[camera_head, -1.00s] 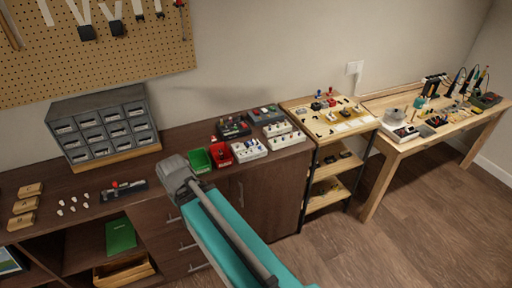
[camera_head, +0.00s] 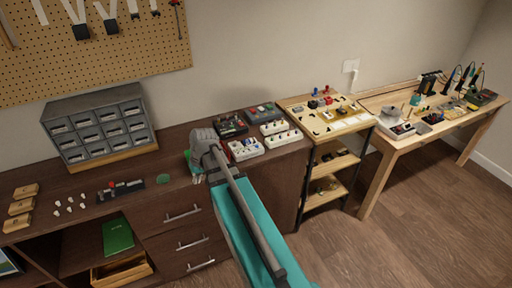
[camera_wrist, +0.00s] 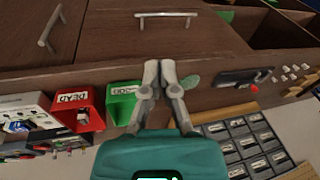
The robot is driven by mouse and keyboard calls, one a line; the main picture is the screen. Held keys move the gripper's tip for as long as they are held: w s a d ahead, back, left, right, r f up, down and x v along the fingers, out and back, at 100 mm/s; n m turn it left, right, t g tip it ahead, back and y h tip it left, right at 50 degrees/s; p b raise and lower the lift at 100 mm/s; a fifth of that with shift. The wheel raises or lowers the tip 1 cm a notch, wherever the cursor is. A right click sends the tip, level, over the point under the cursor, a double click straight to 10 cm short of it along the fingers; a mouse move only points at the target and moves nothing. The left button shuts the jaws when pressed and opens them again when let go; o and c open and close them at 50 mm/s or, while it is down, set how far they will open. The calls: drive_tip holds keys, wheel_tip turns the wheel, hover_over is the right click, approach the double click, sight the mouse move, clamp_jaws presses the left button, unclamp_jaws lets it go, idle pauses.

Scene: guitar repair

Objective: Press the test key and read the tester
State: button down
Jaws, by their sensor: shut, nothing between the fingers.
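A dark, bar-shaped device with a red key or knob (camera_head: 120,190) lies on the brown cabinet top, left of my arm. I take it for the tester; any reading on it is too small to make out. It also shows at the right of the wrist view (camera_wrist: 243,77). My gripper (camera_wrist: 160,68) is shut and empty, with its fingertips together over the cabinet's front edge. It is apart from the device. A round green disc (camera_head: 163,179) lies between the device and my arm; it also shows in the wrist view (camera_wrist: 190,82).
A green bin (camera_wrist: 122,102) and a red bin labelled DEAD (camera_wrist: 78,108) stand beside my gripper. A grey drawer unit (camera_head: 100,128) stands behind the device. Several small white pieces (camera_head: 70,205) and wooden blocks (camera_head: 22,206) lie left of it. Drawer handles (camera_head: 183,214) stick out in front.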

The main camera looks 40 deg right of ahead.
drive_tip(key=w+d+r+m+t, duration=0.1)
drive_tip(key=w+d, duration=0.1)
drive_tip(key=d, duration=0.4)
drive_tip(key=w+d+t+y, duration=0.1)
drive_tip(key=w+d, duration=0.2)
drive_tip(key=d, duration=0.2)
drive_tip(key=w+d+r+m+t, duration=0.1)
drive_tip(key=w+d, duration=0.1)
drive_tip(key=d, duration=0.4)
wheel_tip(320, 180, up, 2)
drive_tip(key=m+t, duration=0.1)
drive_tip(key=t, duration=0.3)
hover_over(257, 146)
drive_tip(key=shift+s+r+b, duration=0.1)
drive_tip(key=shift+s+b, duration=0.05)
drive_tip(key=shift+b, duration=0.25)
wheel_tip(257, 146, down, 9)
drive_tip(key=b, duration=0.8)
drive_tip(key=shift+r+b, duration=0.1)
drive_tip(key=shift+b, duration=0.3)
drive_tip(key=shift+f+b, duration=0.8)
drive_tip(key=shift+f, duration=0.05)
idle(0.4)
drive_tip(key=shift+r, duration=0.1)
idle(0.3)
drive_tip(key=shift+r+p, duration=0.75)
drive_tip(key=shift+p, duration=0.1)
drive_tip(key=shift+r, duration=0.1)
